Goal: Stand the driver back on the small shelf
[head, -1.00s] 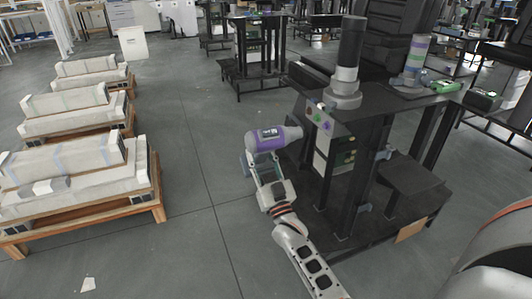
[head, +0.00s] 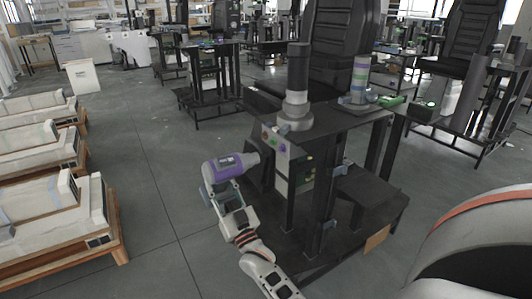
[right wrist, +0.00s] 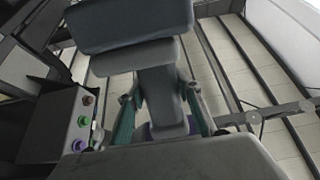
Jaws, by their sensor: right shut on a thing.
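The driver (head: 228,166), with a purple body and a light grey nose, is held in the air left of the black workstation. Its nose points right in the head view. My right gripper (head: 221,191) is shut on it. In the right wrist view, the driver's grey handle (right wrist: 160,88) and blocky foot (right wrist: 130,28) show, with the fingers of my right gripper (right wrist: 163,120) on either side of the handle. The small shelf (head: 371,190) is a dark flat plate low on the workstation's right side; its visible top is bare. My left gripper is out of view.
The workstation top (head: 335,118) carries a dark-and-grey cylinder (head: 297,90) and a banded column (head: 359,80). A button box (head: 288,160) faces the driver. Wooden pallets (head: 110,245) with pale parts lie left. Floor between them is clear.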

